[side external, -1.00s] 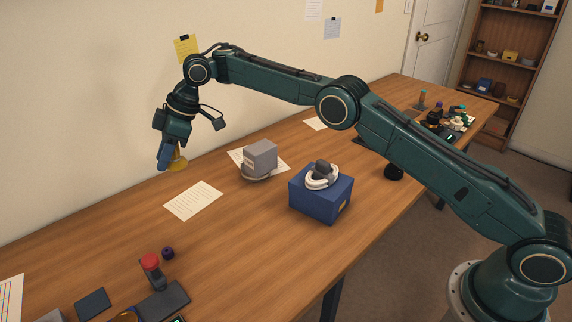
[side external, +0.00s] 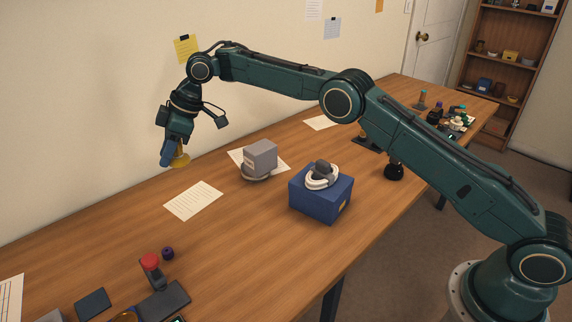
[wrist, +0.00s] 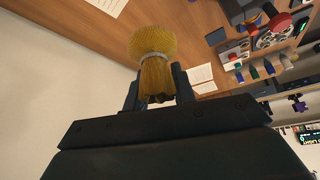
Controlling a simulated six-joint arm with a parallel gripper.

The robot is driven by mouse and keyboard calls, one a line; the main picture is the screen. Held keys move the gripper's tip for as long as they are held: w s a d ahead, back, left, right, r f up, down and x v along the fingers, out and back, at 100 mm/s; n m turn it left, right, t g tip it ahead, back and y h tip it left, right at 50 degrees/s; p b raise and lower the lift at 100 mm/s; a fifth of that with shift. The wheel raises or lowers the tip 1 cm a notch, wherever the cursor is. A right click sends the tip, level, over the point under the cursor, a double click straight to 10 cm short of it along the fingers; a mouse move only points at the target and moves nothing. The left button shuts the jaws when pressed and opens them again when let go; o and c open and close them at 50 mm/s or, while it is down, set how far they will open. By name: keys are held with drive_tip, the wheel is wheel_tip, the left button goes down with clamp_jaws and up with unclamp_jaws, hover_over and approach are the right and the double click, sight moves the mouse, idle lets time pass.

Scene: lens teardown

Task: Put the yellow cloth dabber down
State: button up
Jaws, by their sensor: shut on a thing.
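The yellow cloth dabber (wrist: 153,62) is a bundled yellow cloth with a pale band around its neck. My gripper (wrist: 154,88) is shut on it, with one dark finger on each side in the wrist view. In the side view my gripper (side external: 172,160) hangs at the far left part of the table near the wall. The dabber (side external: 180,158) shows there beside the blue fingertip. It appears above the wood, but the exact gap below it is hard to tell.
A paper sheet (side external: 193,200) lies on the table (side external: 225,255) close to the gripper. A grey box (side external: 261,158) sits on a round dish to the right. A blue box (side external: 320,198) bears a white ring and a dark part. Bare wood surrounds the paper.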

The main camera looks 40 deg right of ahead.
drive_tip(key=w+d+m+t+h, duration=0.2)
drive_tip(key=d+m, duration=0.3)
drive_tip(key=d, duration=0.8)
drive_tip(key=w+d+m+t+h, duration=0.15)
drive_tip(key=d+m, duration=0.45)
drive_tip(key=d, duration=0.8)
drive_tip(key=s+d+m+h, duration=0.2)
drive_tip(key=s+d+m, duration=0.2)
drive_tip(key=d, duration=0.9)
drive_tip(key=s+d+m+g+h, duration=0.1)
drive_tip(key=s+d+m+h, duration=0.2)
drive_tip(key=d, duration=1)
drive_tip(key=s+m, duration=0.2)
drive_tip(key=s, duration=0.3)
drive_tip(key=shift+s+m, duration=0.3)
drive_tip(key=shift+s, duration=0.1)
drive_tip(key=shift+h, duration=0.25)
wheel_tip(320, 180, down, 20)
drive_tip(key=shift+r, duration=0.15)
